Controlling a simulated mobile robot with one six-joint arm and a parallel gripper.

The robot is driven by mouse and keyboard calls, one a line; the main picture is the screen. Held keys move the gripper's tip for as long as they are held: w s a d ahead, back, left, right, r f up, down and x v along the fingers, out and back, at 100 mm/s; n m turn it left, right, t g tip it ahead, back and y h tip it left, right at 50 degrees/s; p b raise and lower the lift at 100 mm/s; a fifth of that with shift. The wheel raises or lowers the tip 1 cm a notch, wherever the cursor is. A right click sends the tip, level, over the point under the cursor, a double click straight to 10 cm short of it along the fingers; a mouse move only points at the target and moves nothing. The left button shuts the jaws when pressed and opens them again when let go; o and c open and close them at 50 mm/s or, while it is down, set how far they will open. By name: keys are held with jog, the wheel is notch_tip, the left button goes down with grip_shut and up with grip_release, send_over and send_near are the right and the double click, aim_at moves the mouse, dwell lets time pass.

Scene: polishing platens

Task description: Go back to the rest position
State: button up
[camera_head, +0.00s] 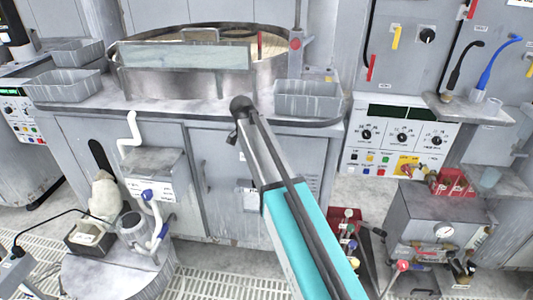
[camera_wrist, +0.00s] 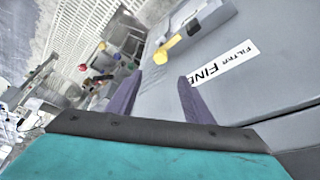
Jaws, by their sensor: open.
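My gripper (camera_wrist: 155,98) shows in the wrist view as two purple fingers, spread apart with nothing between them. Beyond them is a grey panel (camera_wrist: 235,90) with a white label (camera_wrist: 222,65) reading "FINE". I cannot tell the exact gap between the fingers and this panel. In the head view my teal and grey arm reaches up from the bottom middle toward the front of the polishing machine (camera_head: 228,165). The fingers cannot be made out in that view.
A round platen basin (camera_head: 185,82) tops the machine, with grey bins (camera_head: 308,98) beside it. A control panel (camera_head: 398,137) and a grey box (camera_head: 435,215) stand at right. A round stand (camera_head: 115,278) with vessels is at lower left. Grating (camera_head: 210,283) covers part of the floor.

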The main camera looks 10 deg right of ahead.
jog(key=s+d+f+n+g, duration=0.1)
jog(key=s+d+f+n, duration=0.1)
jog(key=s+f, duration=0.65)
jog(key=s+d+f+n+g+y, duration=0.1)
jog(key=s+f+n, duration=0.3)
jog(key=f, duration=0.8)
jog(key=s+d+f+n+g, duration=0.1)
jog(key=s+d+f+g, duration=0.1)
jog(key=s+f, duration=0.65)
jog(key=s+f+n+g+y, duration=0.1)
jog(key=s+f+n, duration=0.1)
jog(key=s+f, duration=0.3)
jog(key=s+f+n+g+y+p, duration=0.1)
jog(key=s+f, duration=0.5)
jog(key=s, duration=0.8)
jog(key=s+f+n+g+y, duration=0.1)
jog(key=s+f+n, duration=0.2)
jog(key=s+f, duration=0.3)
jog(key=s+d, duration=0.1)
jog(key=s, duration=0.2)
jog(key=shift+s+n, duration=0.3)
jog(key=shift+s, duration=0.05)
jog(key=shift+r, duration=0.1)
